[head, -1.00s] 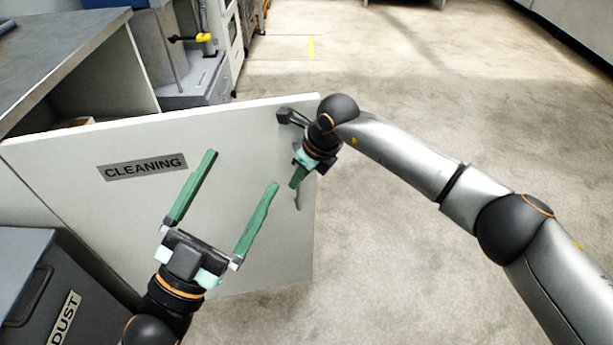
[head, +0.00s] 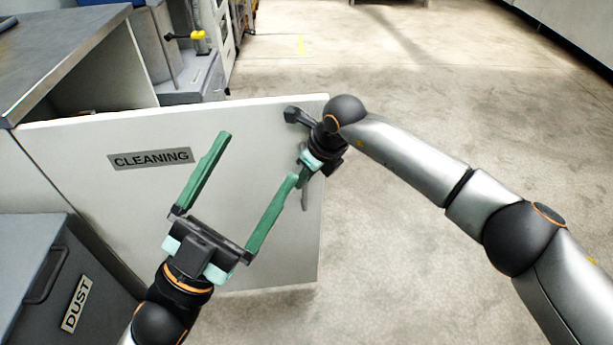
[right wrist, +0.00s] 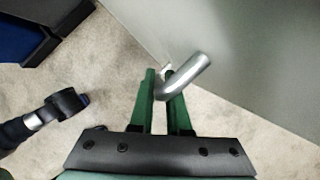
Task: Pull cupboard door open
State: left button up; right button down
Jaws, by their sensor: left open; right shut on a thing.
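The white cupboard door (head: 240,230) with a "CLEANING" label (head: 151,159) stands swung out from the cupboard on the left in the head view. Its metal handle (right wrist: 188,74) shows in the right wrist view, between the green fingers of my right gripper (right wrist: 163,80), which is shut on it. In the head view my right gripper (head: 303,173) is at the door's free edge, its fingertips partly hidden behind my left finger. My left gripper (head: 259,157) is open and empty, in front of the door, with its two green fingers wide apart.
A grey bin labelled "DUST" (head: 30,255) stands at the lower left, close to the door's hinge side. The grey worktop (head: 60,50) lies above the cupboard opening. A machine with a yellow part (head: 198,40) stands behind. The floor (head: 420,120) to the right is clear.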

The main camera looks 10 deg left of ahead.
jog(key=shift+s+a+r, duration=0.1)
jog(key=shift+a, duration=0.1)
pick_arm(q)
jog(key=shift+w+f, duration=0.15)
jog(key=shift+f, duration=0.1)
pick_arm(e)
jog(key=c, duration=0.9)
grip_release()
jog(key=shift+d, duration=0.1)
jog(key=shift+d, duration=0.1)
pick_arm(q)
jog(key=w+f+n+g+y+p, duration=0.1)
jog(key=w+f+n+g+y, duration=0.1)
jog(key=f, duration=0.4)
jog(key=w+a+f+n+g+y+p, duration=0.1)
jog(key=w+f+n+g+y, duration=0.1)
jog(key=f, duration=0.5)
jog(key=n+y, duration=0.1)
jog(key=y, duration=0.1)
jog(key=shift+w+a+y+p, duration=0.15)
jog(key=shift+w+y+p, duration=0.15)
jog(key=shift+w+y, duration=0.1)
pick_arm(e)
jog(key=v, duration=1.2)
jog(key=shift+d+r, duration=0.1)
jog(key=shift+r, duration=0.05)
pick_arm(q)
jog(key=shift+s, duration=0.1)
pick_arm(e)
jog(key=shift+s, duration=0.1)
